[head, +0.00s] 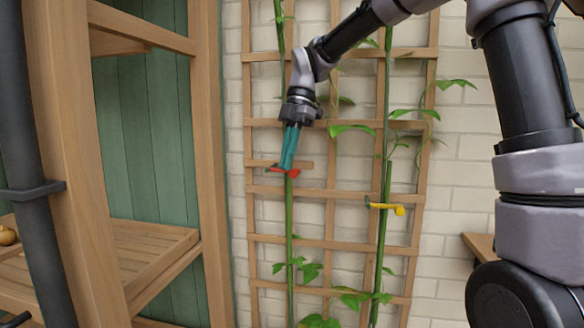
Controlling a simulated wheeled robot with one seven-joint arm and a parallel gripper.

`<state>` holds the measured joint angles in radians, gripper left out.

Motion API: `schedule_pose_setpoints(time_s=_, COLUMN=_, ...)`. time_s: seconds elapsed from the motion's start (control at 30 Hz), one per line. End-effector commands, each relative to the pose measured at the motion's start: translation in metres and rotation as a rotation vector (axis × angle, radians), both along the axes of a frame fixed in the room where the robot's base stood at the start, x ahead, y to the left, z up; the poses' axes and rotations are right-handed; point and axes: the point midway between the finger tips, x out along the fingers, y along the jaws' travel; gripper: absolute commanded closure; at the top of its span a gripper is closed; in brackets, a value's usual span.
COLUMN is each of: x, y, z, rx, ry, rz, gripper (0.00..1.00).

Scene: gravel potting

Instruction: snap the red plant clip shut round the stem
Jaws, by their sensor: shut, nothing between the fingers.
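The red plant clip (290,172) is at the left green stem (289,222), in front of the wooden trellis (331,192). My gripper (289,163) has teal fingers, points down and is shut with nothing between them. Its fingertips are right at the red clip and partly cover it and the stem. I cannot tell from this view whether the clip is closed round the stem. A yellow clip (385,207) sits on the right green stem (382,240).
A brick wall (458,170) stands behind the trellis. A wooden shelf unit (165,150) with a round tan object (7,235) is on the left. A wooden edge (479,245) shows at right. Leaves (355,298) hang near the lower trellis.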

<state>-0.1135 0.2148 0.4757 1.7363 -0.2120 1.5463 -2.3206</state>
Motion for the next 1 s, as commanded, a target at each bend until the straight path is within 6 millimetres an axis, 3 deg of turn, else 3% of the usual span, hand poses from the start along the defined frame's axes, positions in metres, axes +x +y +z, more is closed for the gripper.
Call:
schedule_pose_setpoints(time_s=0.4, x=0.022, y=-0.006, z=0.063, rx=0.001, ry=-0.002, rz=0.000, gripper=1.00)
schedule_pose_setpoints(time_s=0.87, x=0.024, y=-0.007, z=0.072, rx=-0.001, ry=-0.001, rz=0.000, gripper=1.00)
schedule_pose_setpoints(time_s=1.0, x=0.020, y=-0.015, z=0.073, rx=-0.022, ry=-0.013, rz=-0.074, gripper=1.00)
